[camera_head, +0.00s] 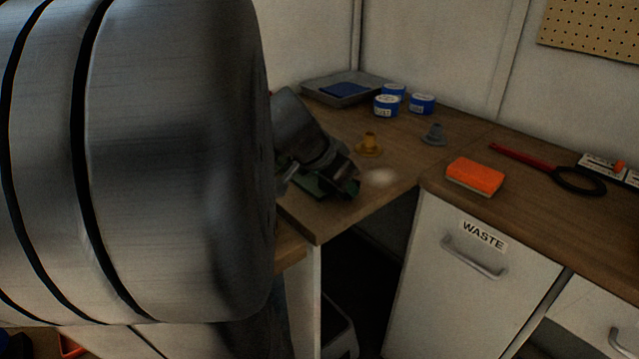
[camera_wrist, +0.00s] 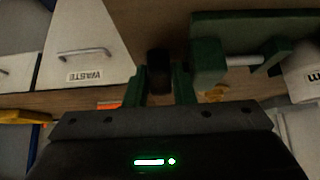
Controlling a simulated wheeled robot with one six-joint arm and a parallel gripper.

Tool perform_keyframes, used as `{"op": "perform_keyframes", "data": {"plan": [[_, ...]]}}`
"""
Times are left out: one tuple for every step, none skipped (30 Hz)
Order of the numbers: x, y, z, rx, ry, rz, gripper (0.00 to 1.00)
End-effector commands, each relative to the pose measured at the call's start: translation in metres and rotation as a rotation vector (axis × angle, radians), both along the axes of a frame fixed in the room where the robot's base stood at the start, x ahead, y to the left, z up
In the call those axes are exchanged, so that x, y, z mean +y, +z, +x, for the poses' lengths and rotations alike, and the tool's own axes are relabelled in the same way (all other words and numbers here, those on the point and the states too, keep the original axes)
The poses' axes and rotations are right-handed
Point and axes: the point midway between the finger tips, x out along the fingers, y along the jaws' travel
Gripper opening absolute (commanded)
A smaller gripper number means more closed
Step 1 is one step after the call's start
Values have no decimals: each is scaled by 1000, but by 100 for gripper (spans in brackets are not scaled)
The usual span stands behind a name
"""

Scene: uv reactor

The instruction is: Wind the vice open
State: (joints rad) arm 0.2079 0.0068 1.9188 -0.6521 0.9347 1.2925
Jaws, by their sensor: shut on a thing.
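The green vice (camera_wrist: 208,62) shows in the wrist view, right of my gripper, with a pale metal rod or screw (camera_wrist: 243,60) between its green parts. My gripper (camera_wrist: 159,78) has its two green fingers shut on a dark upright piece (camera_wrist: 159,62), which looks like the vice's handle. In the head view the dark wrist of my gripper (camera_head: 305,130) is tilted down over the bench edge. Green parts (camera_head: 340,187) show below it, but I cannot tell there which are vice and which are fingers. My large metal arm link hides the left side.
On the bench stand a grey tray (camera_head: 318,92), several blue-and-white tubs (camera_head: 386,106), a yellow flanged piece (camera_head: 369,146) and a grey one (camera_head: 434,136). An orange sponge (camera_head: 475,175) and a red-handled tool (camera_head: 525,157) lie right. The WASTE cabinet (camera_head: 440,290) stands below, beside a dark gap.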

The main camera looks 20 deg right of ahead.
Motion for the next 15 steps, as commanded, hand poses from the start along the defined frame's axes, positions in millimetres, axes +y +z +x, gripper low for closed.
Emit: {"op": "perform_keyframes", "data": {"plan": [[1, -6, 0, -8, 2, -14, 0], [1, -6, 0, -11, 2, -21, 0], [1, -5, 0, -14, 1, -30, 0], [1, -5, 0, -17, 1, -37, 0], [1, -5, 0, -19, 1, -43, 0], [1, -4, 0, -23, 0, -49, 0], [1, -4, 0, -25, 0, -54, 0], [1, -4, 0, -26, 0, -57, 0], [2, -4, 0, -28, 1, -63, 0], [2, -3, 0, -28, 1, -66, 0], [2, -3, 0, -29, 1, -69, 0], [2, -3, 0, -31, 1, -72, 0], [2, -2, 0, -31, 1, -74, 0], [2, -2, 0, -31, 0, -75, 0], [2, -2, 0, -32, 0, -77, 0]]}}
